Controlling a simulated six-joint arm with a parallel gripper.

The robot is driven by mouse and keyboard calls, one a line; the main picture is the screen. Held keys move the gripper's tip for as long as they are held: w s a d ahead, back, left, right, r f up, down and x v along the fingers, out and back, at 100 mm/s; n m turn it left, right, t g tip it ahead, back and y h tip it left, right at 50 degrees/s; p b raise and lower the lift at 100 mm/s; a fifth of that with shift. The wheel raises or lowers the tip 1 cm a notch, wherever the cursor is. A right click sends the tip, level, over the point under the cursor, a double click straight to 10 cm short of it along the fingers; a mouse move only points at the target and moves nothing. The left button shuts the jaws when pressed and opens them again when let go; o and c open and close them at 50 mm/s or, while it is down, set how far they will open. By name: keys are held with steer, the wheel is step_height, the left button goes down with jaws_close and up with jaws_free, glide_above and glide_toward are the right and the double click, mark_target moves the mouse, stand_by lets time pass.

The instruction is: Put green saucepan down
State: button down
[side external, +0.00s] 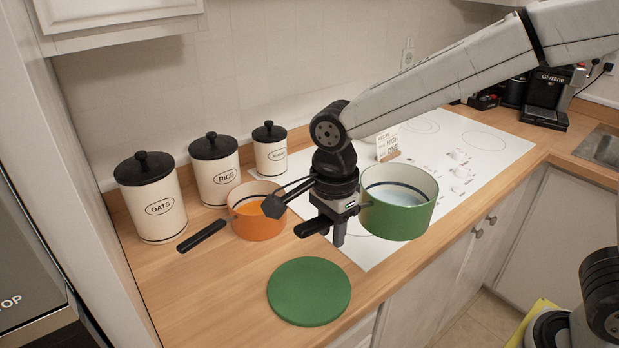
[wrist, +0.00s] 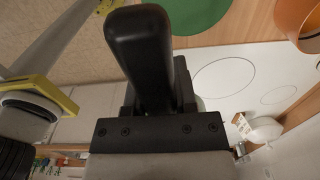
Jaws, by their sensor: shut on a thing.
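The green saucepan (side external: 399,213), with a pale inside, is held up level at the front of the white cooktop (side external: 487,172). My gripper (side external: 338,230) is shut on its black handle, just left of the pot in the side view. The black handle (wrist: 143,45) fills the middle of the wrist view; the pot body is hidden there. A round green mat (side external: 309,292) lies bare on the wooden counter, in front and left of the saucepan. The mat also shows at the top of the wrist view (wrist: 195,14). The gap beneath the saucepan is hard to judge.
An orange saucepan (side external: 257,222) stands on the counter behind the mat, its black handle pointing left. Canisters (side external: 152,205) line the wall. A small sign (side external: 388,143) stands at the cooktop's back. A coffee machine (side external: 545,97) is far right. Counter left of the mat is clear.

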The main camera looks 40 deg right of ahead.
steer(key=s+a+n, duration=0.1)
steer(key=s+a, duration=0.7)
steer(key=a, duration=0.1)
steer(key=shift+r, duration=0.25)
steer(key=shift+a, duration=0.1)
steer(key=w+a+f, duration=0.7)
steer(key=w+f, duration=0.2)
steer(key=w, duration=0.2)
steer(key=shift+w+a+f, duration=0.15)
steer(key=shift+w+a+f, duration=0.1)
steer(key=shift+f, duration=0.85)
steer(key=shift+w+a+f, duration=0.1)
steer(key=shift+f, duration=0.8)
